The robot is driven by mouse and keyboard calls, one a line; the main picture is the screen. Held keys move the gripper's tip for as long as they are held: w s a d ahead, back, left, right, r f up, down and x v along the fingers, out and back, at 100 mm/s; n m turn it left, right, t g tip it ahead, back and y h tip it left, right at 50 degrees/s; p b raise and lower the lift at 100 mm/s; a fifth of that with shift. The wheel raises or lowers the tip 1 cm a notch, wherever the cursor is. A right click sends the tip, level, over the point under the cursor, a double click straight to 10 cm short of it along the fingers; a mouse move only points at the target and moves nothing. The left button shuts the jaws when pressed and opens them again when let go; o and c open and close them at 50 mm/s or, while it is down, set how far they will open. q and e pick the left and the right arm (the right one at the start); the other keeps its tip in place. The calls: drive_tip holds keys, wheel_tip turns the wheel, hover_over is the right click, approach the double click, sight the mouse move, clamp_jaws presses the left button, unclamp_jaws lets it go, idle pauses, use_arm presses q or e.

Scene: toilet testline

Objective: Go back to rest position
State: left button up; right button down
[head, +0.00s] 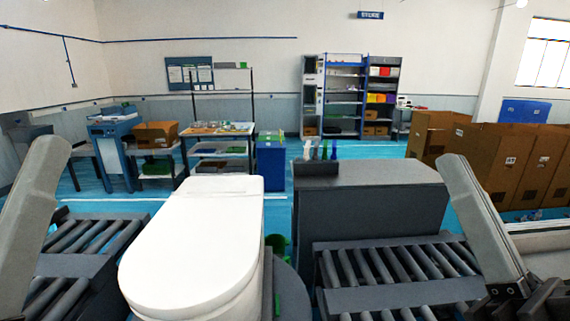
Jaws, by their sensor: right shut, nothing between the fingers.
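My right arm comes down at the right side of the head view. Its dark gripper (497,307) shows at the bottom right, partly cut off by the frame edge. It is shut and empty, over the right end of the right roller conveyor (375,300). My left arm comes in at the left edge, and its gripper is out of the frame. The white toilet (195,245) with its lid closed stands between the arms, apart from both.
A left roller conveyor (78,262) lies beside the toilet. A dark grey block (370,205) stands behind the right conveyor. Cardboard boxes (500,165) stand at the right. A workbench (215,130) and shelves (345,95) are at the back, with open blue floor in front.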

drive_tip(key=s+d+r+t+h, duration=0.2)
drive_tip(key=s+d+r+h, duration=0.1)
drive_tip(key=s+d+h, duration=0.15)
wheel_tip(320, 180, up, 38)
drive_tip(key=a+n+p, duration=0.1)
drive_tip(key=p, duration=3.6)
drive_tip(key=shift+a+p, duration=0.15)
drive_tip(key=shift+p, duration=0.25)
drive_tip(key=shift+s, duration=0.1)
